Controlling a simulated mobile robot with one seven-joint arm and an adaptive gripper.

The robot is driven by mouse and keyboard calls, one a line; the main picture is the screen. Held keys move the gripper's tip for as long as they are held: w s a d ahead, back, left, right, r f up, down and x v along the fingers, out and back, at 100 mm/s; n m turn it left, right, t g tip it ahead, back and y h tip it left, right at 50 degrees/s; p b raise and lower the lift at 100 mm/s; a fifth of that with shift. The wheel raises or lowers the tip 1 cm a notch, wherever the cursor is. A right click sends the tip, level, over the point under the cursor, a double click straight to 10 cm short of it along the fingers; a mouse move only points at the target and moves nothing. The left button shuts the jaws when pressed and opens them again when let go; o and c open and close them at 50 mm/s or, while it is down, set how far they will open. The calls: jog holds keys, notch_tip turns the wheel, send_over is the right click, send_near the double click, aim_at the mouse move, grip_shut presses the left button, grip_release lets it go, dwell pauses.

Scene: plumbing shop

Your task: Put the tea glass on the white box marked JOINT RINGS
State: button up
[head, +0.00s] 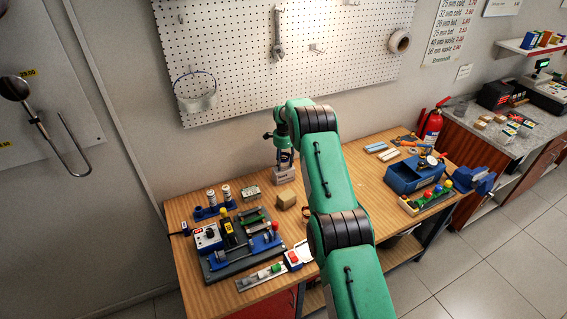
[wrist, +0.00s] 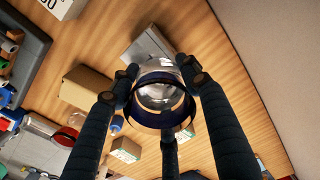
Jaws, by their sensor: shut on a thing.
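The tea glass (wrist: 158,78) is clear with a dark band near its mouth. My gripper (wrist: 165,82) is shut on it in the wrist view, with dark fingers around its sides. In the head view my gripper (head: 285,158) is at the back of the bench, above a pale box (head: 284,176) with small dark lettering. A grey-white box (wrist: 150,45) shows just beyond the glass in the wrist view, partly covered by it. Another white box (wrist: 62,7) with large dark print is cut off at the top left. I cannot read JOINT RINGS on any box.
A brown carton (head: 286,199) stands in front of the pale box. A dark board of fittings (head: 241,243) fills the left front of the bench. A blue toolbox (head: 414,174) stands on the right. The pegboard wall (head: 290,50) is close behind.

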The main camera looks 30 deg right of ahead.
jog(key=shift+f, duration=0.1)
jog(key=o, duration=1.3)
notch_tip(320, 180, up, 12)
jog(key=b, duration=0.1)
jog(key=shift+b, duration=0.4)
